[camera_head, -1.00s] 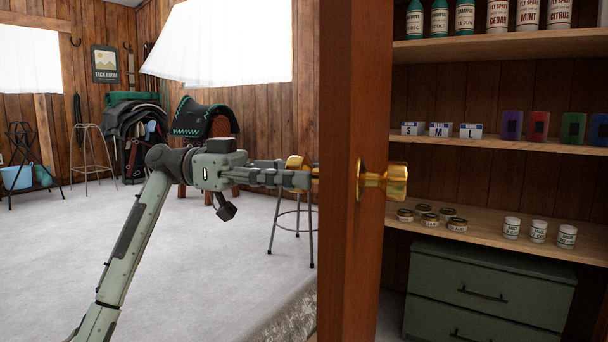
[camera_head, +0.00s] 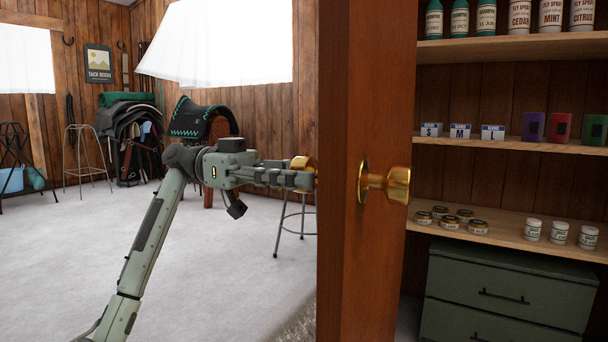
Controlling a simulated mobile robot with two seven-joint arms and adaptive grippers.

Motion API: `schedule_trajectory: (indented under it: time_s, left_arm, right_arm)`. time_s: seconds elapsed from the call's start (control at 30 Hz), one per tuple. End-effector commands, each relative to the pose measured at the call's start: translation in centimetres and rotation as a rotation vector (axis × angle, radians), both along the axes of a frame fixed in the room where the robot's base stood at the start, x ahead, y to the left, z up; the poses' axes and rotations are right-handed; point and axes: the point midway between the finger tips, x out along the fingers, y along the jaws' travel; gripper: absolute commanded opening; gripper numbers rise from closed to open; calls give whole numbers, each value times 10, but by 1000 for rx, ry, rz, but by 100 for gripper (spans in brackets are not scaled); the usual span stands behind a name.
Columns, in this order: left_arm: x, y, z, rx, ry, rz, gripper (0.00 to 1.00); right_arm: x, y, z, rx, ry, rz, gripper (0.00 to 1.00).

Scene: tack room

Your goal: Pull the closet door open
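The closet door (camera_head: 365,250) stands open, seen nearly edge-on as a reddish-brown wooden panel in the middle of the head view. A brass knob (camera_head: 390,184) sticks out on its right side, towards the shelves. Another brass knob (camera_head: 303,164) shows on its left side. My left gripper (camera_head: 298,178) is at this left knob, its fingers reaching to the door's left edge. The fingers overlap the knob, and I cannot see whether they close on it. My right gripper is not in view.
Right of the door is the closet, with wooden shelves (camera_head: 520,228) of bottles, jars and boxes above a green drawer cabinet (camera_head: 505,295). Behind my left arm stand a stool (camera_head: 290,215) and a saddle on a stand (camera_head: 202,120). The grey floor (camera_head: 190,265) at left is mostly clear.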

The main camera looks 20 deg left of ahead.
Motion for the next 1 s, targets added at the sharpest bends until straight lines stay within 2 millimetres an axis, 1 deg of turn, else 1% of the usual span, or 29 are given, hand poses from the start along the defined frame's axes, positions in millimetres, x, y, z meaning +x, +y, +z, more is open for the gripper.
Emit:
schedule_trajectory:
  time_s: [0.53, 0.57, 0.6, 0.73, 1.0]
  left_arm:
    - [0, 0, 0, 1, 0, -4, 0]
    - [0, 0, 0, 1, 0, -4, 44]
    - [0, 0, 0, 1, 0, -4, 49]
    - [0, 0, 0, 1, 0, -4, 65]
    - [0, 1, 0, 0, 0, -3, 65]
  right_arm:
    - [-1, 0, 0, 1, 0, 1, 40]
    - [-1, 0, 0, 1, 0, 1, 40]
    - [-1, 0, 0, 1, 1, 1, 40]
    - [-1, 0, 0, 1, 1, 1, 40]
    - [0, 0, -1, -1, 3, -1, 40]
